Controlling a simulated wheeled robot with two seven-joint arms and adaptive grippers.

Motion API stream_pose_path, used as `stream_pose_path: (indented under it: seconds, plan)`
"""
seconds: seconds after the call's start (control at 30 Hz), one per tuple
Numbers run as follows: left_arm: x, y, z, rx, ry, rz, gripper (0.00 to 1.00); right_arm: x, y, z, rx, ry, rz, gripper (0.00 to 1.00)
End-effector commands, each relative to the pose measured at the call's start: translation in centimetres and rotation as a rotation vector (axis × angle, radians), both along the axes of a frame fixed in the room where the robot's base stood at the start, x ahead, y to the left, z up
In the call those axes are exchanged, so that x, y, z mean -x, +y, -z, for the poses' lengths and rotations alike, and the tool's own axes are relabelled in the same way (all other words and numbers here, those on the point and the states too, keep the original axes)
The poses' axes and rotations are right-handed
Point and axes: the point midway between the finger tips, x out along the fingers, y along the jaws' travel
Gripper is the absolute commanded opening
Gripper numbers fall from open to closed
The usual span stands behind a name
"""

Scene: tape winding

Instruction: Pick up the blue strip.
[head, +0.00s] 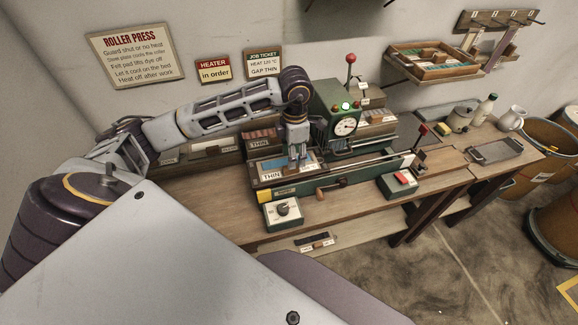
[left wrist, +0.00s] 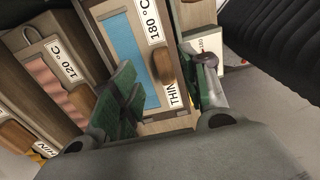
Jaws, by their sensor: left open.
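The blue strip (left wrist: 126,58) lies flat in a wooden tray (left wrist: 148,103) labelled "180 °C" and "THIN", with a round wooden knob (left wrist: 164,67) beside the label. In the head view the blue strip (head: 272,166) shows on the green-edged bench unit, partly hidden by my gripper. My left gripper (head: 298,163) points down over the right part of this tray. In the left wrist view its green-padded fingers are apart, one on each side of the knob, with nothing seen held between them. I cannot tell whether they touch the tray. My right gripper is out of view.
A tray with a pinkish strip (left wrist: 58,78), labelled "120 °C", lies beside the blue one. The green press housing with a dial (head: 344,127) stands close right of my gripper. A control box with a knob (head: 283,211) and a red-button box (head: 402,183) sit in front.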

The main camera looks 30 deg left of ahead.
Motion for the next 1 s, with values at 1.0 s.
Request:
stream_pose_path:
  seconds: [1.0]
  plan:
    - [0.2, -0.4, 5.0, 0.0, 0.001, -0.001, 0.45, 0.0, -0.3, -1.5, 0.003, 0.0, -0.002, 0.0]
